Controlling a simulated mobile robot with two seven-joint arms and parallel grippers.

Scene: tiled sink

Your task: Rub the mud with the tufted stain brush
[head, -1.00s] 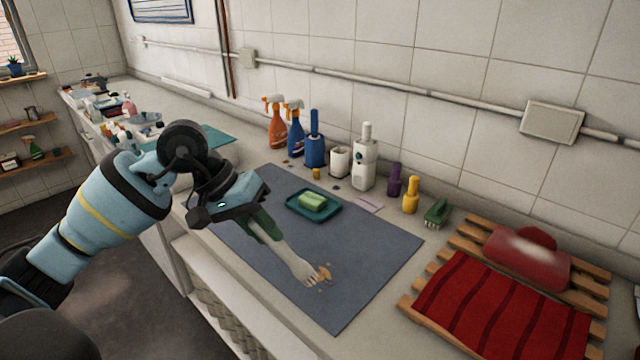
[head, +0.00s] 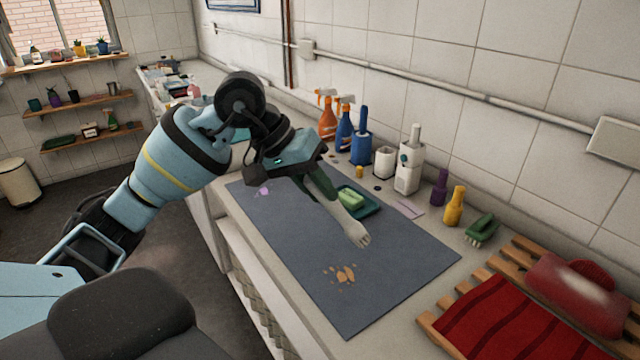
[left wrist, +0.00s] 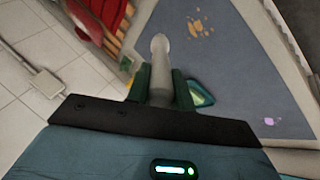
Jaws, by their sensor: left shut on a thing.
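My left gripper (head: 318,187) is shut on the pale grey tufted stain brush (head: 348,221). The brush slants down to the right, with its tufted end over the grey-blue mat (head: 400,262). Whether the tuft touches the mat is hard to tell. The orange-brown mud (head: 343,273) lies in several small patches on the mat, nearer the front edge; the tuft is beyond it and apart from it. In the left wrist view the brush (left wrist: 160,75) stands between the green fingers (left wrist: 160,88), with the mud (left wrist: 200,27) off to its right. My right gripper is not in view.
A teal tray (head: 371,207) with a green soap (head: 351,198) sits close behind the brush. Bottles line the wall. A green brush (head: 481,230) and a wooden rack with a red cloth (head: 500,325) are at right. A purple spot (head: 262,190) marks the mat's far left.

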